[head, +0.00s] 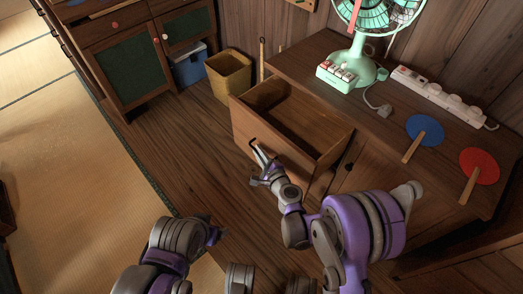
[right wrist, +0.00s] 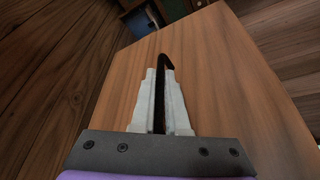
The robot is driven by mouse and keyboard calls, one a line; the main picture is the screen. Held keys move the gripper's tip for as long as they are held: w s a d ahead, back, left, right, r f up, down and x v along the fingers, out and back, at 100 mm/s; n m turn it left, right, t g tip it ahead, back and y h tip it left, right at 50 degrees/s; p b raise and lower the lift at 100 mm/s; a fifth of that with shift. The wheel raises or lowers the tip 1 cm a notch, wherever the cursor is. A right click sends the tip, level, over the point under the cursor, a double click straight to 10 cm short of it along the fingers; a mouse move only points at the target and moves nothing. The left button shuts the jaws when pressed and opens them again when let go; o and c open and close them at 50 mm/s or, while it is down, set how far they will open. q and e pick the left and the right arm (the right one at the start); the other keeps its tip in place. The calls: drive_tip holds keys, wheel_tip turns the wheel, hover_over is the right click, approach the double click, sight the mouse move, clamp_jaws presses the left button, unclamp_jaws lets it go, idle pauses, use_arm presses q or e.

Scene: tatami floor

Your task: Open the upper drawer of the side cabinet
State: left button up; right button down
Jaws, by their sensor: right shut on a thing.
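The side cabinet (head: 402,165) is brown wood and stands at the right in the head view. Its upper drawer (head: 262,142) is pulled well out, and its inside shows empty. My right gripper (head: 262,165) is at the drawer's front face. In the right wrist view, its pale fingers (right wrist: 161,105) are shut on a dark handle (right wrist: 164,62) on the wooden front. The fingers hide part of the handle.
A green fan (head: 362,45), a white power strip (head: 438,95), a blue round fan (head: 425,130) and a red one (head: 479,165) lie or stand on the cabinet top. A yellow bin (head: 229,76) and a blue box (head: 188,70) stand beyond the drawer. Floor left of the drawer is clear.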

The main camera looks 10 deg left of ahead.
drive_tip(key=c, duration=1.2)
unclamp_jaws()
drive_tip(key=shift+s, duration=0.1)
drive_tip(key=p+v, duration=0.1)
drive_tip(key=v, duration=0.9)
drive_tip(key=shift+s+d, duration=0.2)
drive_tip(key=shift+s, duration=0.05)
drive_tip(key=shift+r, duration=0.2)
